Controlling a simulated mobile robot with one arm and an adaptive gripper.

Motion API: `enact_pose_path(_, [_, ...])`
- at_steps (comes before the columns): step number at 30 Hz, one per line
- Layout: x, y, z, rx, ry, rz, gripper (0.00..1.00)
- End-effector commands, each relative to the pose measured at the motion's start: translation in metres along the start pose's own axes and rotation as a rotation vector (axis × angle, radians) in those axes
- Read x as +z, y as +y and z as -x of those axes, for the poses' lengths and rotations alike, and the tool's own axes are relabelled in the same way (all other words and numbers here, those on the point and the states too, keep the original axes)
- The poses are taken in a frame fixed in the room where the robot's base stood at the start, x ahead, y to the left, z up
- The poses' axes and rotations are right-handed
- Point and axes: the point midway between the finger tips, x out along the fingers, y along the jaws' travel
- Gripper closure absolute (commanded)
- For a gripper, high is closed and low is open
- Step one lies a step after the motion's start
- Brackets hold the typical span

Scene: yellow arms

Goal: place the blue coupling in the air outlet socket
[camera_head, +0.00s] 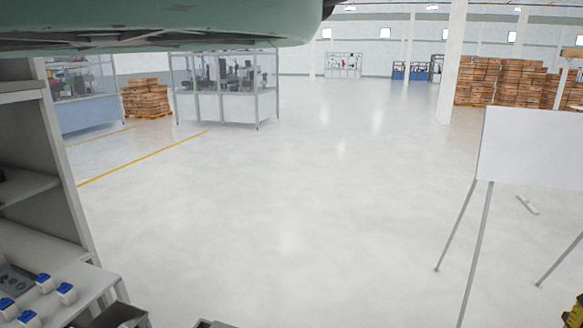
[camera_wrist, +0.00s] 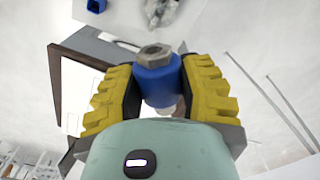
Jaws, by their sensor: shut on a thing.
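In the wrist view, my gripper (camera_wrist: 160,88) has two yellow stepped fingers shut on the blue coupling (camera_wrist: 158,88). The coupling is a blue cylinder with a grey metal hex nut (camera_wrist: 155,51) at its far end. It sits between the fingers, its lower part partly hidden by my pale green wrist. A small blue piece (camera_wrist: 95,5) and a grey metallic object (camera_wrist: 162,10) lie at the top edge of the wrist view, apart from the coupling. I cannot identify the air outlet socket in either view.
In the head view, a grey shelf unit (camera_head: 45,150) stands at left, with several blue-and-white parts (camera_head: 66,292) low on it. A white board on thin legs (camera_head: 530,145) stands at right. A glazed enclosure (camera_head: 225,90) is farther back. The floor (camera_head: 290,210) between is clear.

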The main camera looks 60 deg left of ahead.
Motion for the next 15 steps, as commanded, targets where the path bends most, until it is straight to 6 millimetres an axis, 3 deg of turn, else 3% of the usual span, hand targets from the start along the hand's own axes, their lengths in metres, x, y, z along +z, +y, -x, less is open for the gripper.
enact_pose_path(15, [-0.002,-0.007,0.087,0.006,0.004,0.166,1.00])
